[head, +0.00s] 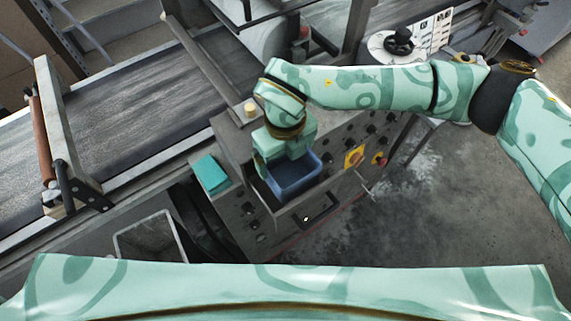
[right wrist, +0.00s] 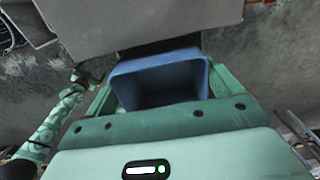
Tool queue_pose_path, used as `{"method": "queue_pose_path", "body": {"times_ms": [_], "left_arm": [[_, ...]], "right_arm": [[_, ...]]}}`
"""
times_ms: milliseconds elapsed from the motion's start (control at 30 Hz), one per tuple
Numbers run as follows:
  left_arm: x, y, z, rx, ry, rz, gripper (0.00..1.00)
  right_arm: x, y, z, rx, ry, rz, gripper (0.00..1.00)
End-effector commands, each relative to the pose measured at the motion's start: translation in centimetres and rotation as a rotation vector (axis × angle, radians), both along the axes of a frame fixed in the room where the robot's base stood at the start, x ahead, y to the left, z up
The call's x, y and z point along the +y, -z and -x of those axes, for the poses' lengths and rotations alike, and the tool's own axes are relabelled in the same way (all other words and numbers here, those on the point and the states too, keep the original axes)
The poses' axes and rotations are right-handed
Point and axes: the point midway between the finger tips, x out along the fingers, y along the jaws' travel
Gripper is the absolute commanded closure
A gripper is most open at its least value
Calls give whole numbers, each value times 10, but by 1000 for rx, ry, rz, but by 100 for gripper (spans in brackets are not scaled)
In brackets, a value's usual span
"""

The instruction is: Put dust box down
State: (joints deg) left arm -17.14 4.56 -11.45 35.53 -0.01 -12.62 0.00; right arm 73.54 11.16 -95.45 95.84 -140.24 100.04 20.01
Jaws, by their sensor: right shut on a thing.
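The dust box is a blue open-topped box (head: 298,181), seen over the top of the grey control cabinet in the head view. My right gripper (head: 276,152) comes down on it from above and is shut on it. In the right wrist view the blue box (right wrist: 160,80) sits between the two green fingers, and its inside looks dark and empty. Whether its underside touches the cabinet is hidden. My left gripper is not in view.
The grey cabinet (head: 243,221) carries knobs and a yellow switch plate (head: 354,157). A turquoise box (head: 211,174) lies left of the blue box. A grey bin (head: 122,250) stands lower left. The conveyor belt (head: 120,110) runs behind. Bare floor (head: 400,215) is at right.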

Motion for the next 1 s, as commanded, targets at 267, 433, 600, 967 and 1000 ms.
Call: {"method": "queue_pose_path", "body": {"times_ms": [267,433,600,967,1000], "left_arm": [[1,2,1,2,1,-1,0],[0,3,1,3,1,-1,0],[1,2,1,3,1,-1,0],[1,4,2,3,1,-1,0],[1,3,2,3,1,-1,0]], "right_arm": [[0,30,0,2,0,0,40],[0,46,0,-1,-2,-1,40],[0,45,0,-1,-2,-1,40],[0,47,0,0,-1,0,0],[0,46,0,0,-1,0,0]]}}
